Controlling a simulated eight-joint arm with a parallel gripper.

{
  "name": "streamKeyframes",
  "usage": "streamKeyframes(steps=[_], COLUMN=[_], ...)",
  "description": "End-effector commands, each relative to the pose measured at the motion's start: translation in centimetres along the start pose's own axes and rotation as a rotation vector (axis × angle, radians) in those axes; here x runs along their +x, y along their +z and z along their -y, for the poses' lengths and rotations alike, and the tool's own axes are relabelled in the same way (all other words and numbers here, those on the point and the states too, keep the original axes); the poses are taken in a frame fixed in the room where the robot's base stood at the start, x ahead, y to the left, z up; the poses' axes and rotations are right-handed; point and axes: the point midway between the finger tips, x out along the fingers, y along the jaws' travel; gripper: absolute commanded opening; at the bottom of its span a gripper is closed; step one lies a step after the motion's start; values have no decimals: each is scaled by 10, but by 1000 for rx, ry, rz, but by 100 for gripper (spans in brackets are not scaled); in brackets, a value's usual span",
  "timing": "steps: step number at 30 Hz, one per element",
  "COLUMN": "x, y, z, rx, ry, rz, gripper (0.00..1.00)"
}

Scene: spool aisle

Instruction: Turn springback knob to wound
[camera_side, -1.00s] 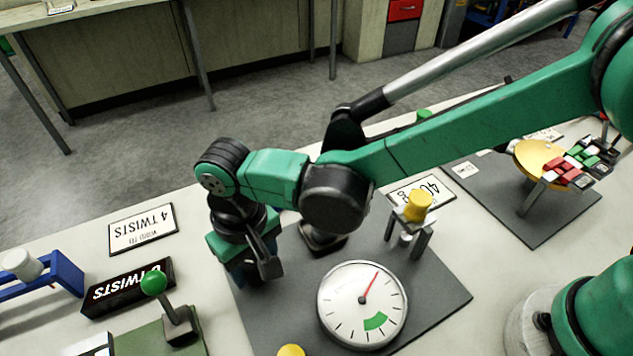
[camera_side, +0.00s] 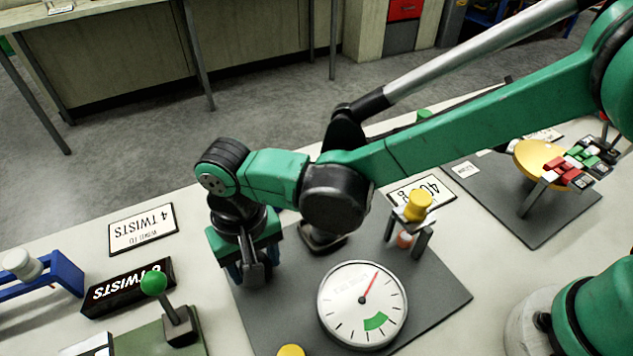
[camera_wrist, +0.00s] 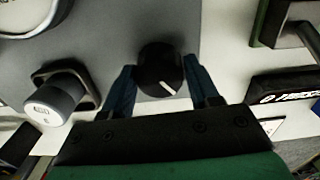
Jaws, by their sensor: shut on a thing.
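The springback knob (camera_wrist: 158,66) is round and black with a white pointer line, seen from above in the wrist view. Its pointer slants toward the lower right there. My gripper (camera_wrist: 161,82) is shut on the knob, with a blue finger pad on each side of it. In the side view my gripper (camera_side: 252,268) points down at the left edge of a grey plate (camera_side: 285,275) and hides the knob. A card (camera_side: 143,230) with upside-down print reads "4 TWISTS". A black sign (camera_side: 128,288) also shows "TWISTS"; its digit is unclear.
A white dial (camera_side: 362,305) with a red needle and green zone lies right of my gripper. A yellow-topped stand (camera_side: 418,206) is behind it. A green-balled lever (camera_side: 154,284) stands close on the left. A blue bracket (camera_side: 62,272) is farther left.

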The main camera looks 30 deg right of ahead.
Motion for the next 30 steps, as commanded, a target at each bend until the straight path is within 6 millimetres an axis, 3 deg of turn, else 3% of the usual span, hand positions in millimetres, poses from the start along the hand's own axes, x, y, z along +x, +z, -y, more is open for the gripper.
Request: streamKeyframes(steps=[1,3,4,14,24,30], x=[0,0,0,-4,-50,-57], y=[0,0,0,0,0,0], z=[0,0,0,0,0,0], rx=[0,0,-1,-1,-1,-1], ry=[-1,-1,-1,0,0,0], rz=[-2,-1,-1,-1,-1,-1], gripper=[63,83,86,86,86,86])
